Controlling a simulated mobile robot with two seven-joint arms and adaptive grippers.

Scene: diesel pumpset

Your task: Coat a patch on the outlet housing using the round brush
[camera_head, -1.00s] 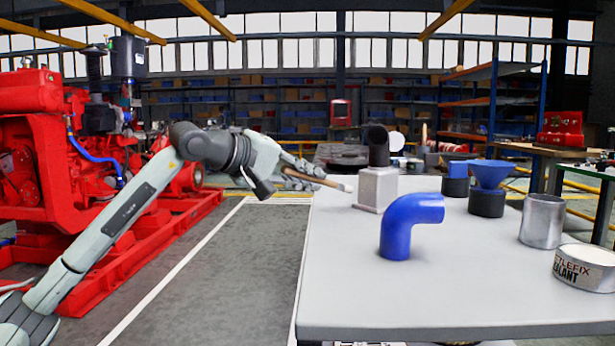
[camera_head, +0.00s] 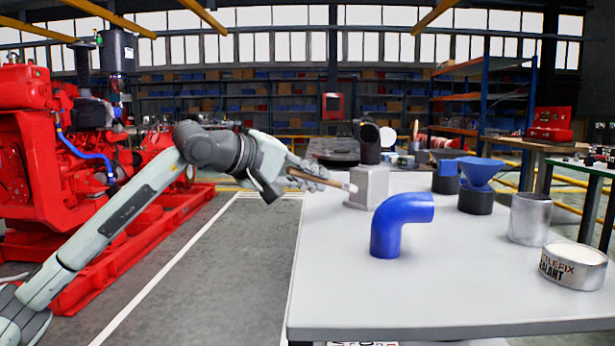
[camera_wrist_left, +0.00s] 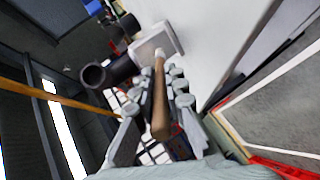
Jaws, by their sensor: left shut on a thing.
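The outlet housing appears to be the light grey block (camera_head: 371,188) with a black pipe elbow (camera_head: 369,143) on top, standing near the table's left edge. In the left wrist view the grey block (camera_wrist_left: 152,45) is at top centre, with the black pipe (camera_wrist_left: 108,73) to its left. My left gripper (camera_head: 310,176) is shut on the wooden handle of the round brush (camera_head: 328,182), left of the block. The brush's pale tip (camera_wrist_left: 159,54) overlaps the block's side face in the wrist view; I cannot tell whether it touches. My right gripper is not in view.
A blue elbow pipe (camera_head: 397,222) stands in front of the block. A blue funnel on a black base (camera_head: 475,198), a metal cup (camera_head: 529,220) and a sealant tin (camera_head: 570,268) stand to the right on the white table (camera_head: 430,295). A red pumpset (camera_head: 45,170) stands left.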

